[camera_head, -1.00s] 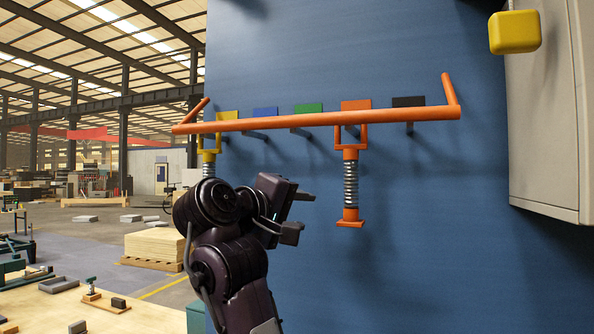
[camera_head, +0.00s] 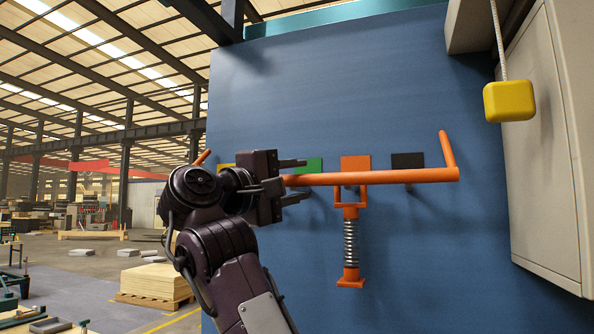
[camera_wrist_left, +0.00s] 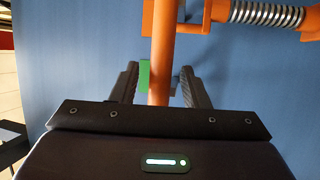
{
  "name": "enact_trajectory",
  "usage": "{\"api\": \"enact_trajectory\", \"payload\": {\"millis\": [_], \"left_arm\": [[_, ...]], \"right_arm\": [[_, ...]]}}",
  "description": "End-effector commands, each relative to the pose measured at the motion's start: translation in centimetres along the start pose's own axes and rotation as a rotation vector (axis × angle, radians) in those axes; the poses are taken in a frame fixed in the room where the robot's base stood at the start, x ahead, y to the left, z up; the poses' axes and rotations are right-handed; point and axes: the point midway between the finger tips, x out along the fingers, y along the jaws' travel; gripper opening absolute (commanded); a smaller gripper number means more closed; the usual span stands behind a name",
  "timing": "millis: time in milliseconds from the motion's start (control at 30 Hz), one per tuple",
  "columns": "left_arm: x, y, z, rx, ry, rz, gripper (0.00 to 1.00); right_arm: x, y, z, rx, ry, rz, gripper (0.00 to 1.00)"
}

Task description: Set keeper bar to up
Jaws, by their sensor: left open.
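The keeper bar (camera_head: 400,176) is a long orange rod with upturned ends, lying roughly level across the blue wall panel. My left gripper (camera_head: 303,180) is open at the bar's height, left of the orange spring hanger (camera_head: 350,247). In the left wrist view the bar (camera_wrist_left: 161,55) runs between the two open fingers (camera_wrist_left: 155,85), which do not visibly close on it. My arm and gripper hide the bar's left part in the head view. My right gripper is not in view.
Colored plates sit along the bar: green (camera_head: 309,165), orange (camera_head: 356,162) and black (camera_head: 407,160). A yellow block (camera_head: 509,101) hangs on a cord at upper right, near a pale cabinet (camera_head: 550,160). The blue wall (camera_head: 330,90) above the bar is clear.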

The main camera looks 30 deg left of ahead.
Motion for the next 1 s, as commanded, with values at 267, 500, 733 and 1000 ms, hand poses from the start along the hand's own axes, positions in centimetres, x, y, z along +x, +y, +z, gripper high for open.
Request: {"api": "enact_trajectory", "payload": {"millis": [267, 500, 733, 1000], "left_arm": [[0.74, -0.06, 0.01, 0.002, 0.000, 0.000, 0.41], [0.71, -0.06, 0.01, 0.002, 0.000, 0.000, 0.22], [0.70, -0.07, 0.01, 0.001, 0.000, 0.000, 0.00], [0.65, 0.01, -0.29, 0.000, 0.000, -0.001, 0.00]], "right_arm": [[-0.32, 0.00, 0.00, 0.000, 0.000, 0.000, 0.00], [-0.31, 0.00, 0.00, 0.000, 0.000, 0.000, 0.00], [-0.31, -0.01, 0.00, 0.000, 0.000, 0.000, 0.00], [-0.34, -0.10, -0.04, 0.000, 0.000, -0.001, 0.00]]}}
